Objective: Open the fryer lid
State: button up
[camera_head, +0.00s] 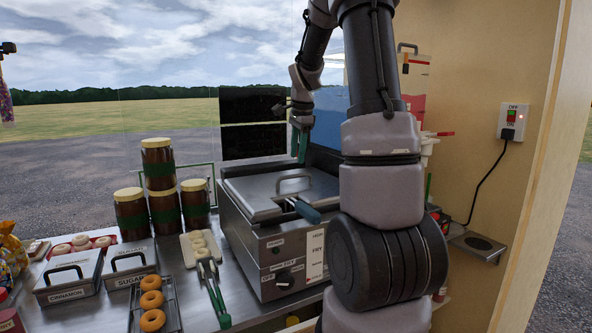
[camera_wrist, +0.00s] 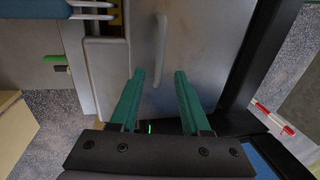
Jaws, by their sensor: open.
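The fryer (camera_head: 268,247) is a steel box on the counter, with a front dial and labels. Its flat metal lid (camera_head: 263,190) lies closed on top, with an arched bar handle (camera_head: 294,178). In the wrist view the lid (camera_wrist: 187,45) fills the middle and its handle (camera_wrist: 159,48) runs up from near the left fingertip. My gripper (camera_head: 302,158) is above the back part of the fryer. In the wrist view my gripper (camera_wrist: 160,77) has two green fingers, apart and empty, over the lid near the handle's end. I cannot tell whether a finger touches the lid.
A blue-gripped handle (camera_head: 306,211) sticks out at the fryer's front. Stacked jars (camera_head: 158,168), tongs (camera_head: 215,295), doughnuts (camera_head: 152,300) and the sugar bin (camera_head: 130,264) stand to the left. Dark panels (camera_head: 252,122) rise behind the fryer. A wall with a switch (camera_head: 512,118) is at right.

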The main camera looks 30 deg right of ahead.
aim_at(296, 175)
jog(key=f, duration=0.3)
jog(key=w+f, duration=0.1)
jog(key=f, duration=0.1)
jog(key=shift+f, duration=0.4)
grip_shut()
jog(key=shift+w, duration=0.1)
dwell(0.9)
